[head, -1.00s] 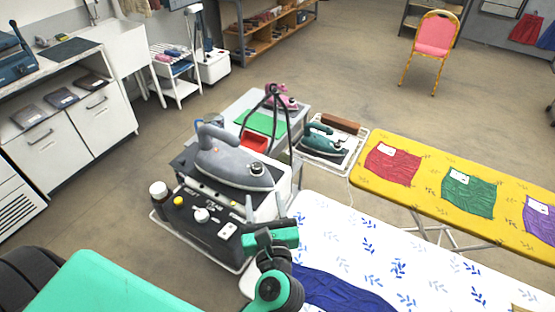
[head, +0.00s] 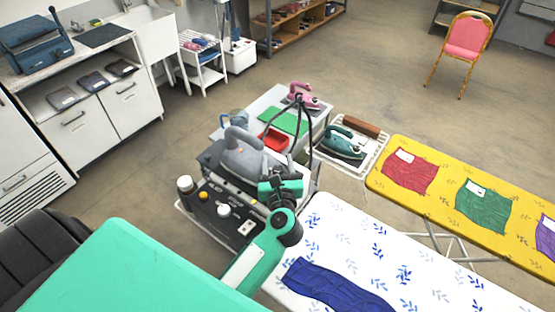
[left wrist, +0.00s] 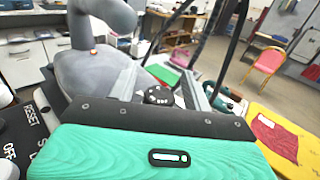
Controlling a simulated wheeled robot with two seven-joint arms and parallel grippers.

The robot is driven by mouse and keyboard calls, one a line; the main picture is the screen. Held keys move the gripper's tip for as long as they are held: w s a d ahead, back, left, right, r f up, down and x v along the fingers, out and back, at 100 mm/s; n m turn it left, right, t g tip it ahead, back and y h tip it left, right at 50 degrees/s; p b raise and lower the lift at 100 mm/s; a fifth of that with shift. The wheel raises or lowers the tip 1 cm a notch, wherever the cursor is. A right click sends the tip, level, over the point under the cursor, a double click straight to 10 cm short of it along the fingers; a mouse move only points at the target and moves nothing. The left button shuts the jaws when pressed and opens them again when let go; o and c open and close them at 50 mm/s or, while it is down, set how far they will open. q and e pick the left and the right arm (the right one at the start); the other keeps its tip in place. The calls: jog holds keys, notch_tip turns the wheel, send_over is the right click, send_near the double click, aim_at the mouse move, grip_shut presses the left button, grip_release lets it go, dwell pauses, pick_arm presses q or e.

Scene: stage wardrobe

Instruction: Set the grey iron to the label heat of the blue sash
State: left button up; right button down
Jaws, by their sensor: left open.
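The grey iron (head: 240,157) rests on a black-and-white station at the centre, its handle toward the left. It fills the upper left of the left wrist view (left wrist: 85,70). Its black dial with pale marks (left wrist: 158,95) shows there between my left fingers. My left gripper (head: 280,174) is open over the iron's right end, with the dial between its fingers; I cannot tell whether they touch it. In the head view the gripper hides the dial. The blue sash (head: 335,288) lies on the white leaf-patterned board; I see no readable label on it. My right gripper is out of view.
A yellow board (head: 440,193) holds other cloths.

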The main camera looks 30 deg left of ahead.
pick_arm(q)
jog(key=c, duration=1)
jog(key=shift+o, duration=0.2)
jog(key=shift+r+m+t+h+p, duration=0.1)
jog(key=shift+m+t+h+p, duration=0.3)
jog(key=shift+h, duration=0.1)
jog(key=shift+w+d+r+m+t+h+p, duration=0.1)
jog(key=shift+m+t+h+p, duration=0.15)
jog(key=shift+m+h+p, duration=0.25)
jog(key=shift+d+m+t+h+p, duration=0.15)
jog(key=shift+m+t+h, duration=0.15)
jog(key=shift+h, duration=0.4)
jog(key=shift+m+t+h+p, duration=0.25)
jog(key=shift+m+h+p, duration=0.4)
jog(key=shift+h, duration=0.35)
jog(key=shift+m+h, duration=0.35)
jog(key=shift+h, duration=0.15)
jog(key=shift+w+d, duration=0.1)
jog(key=shift+f, duration=0.2)
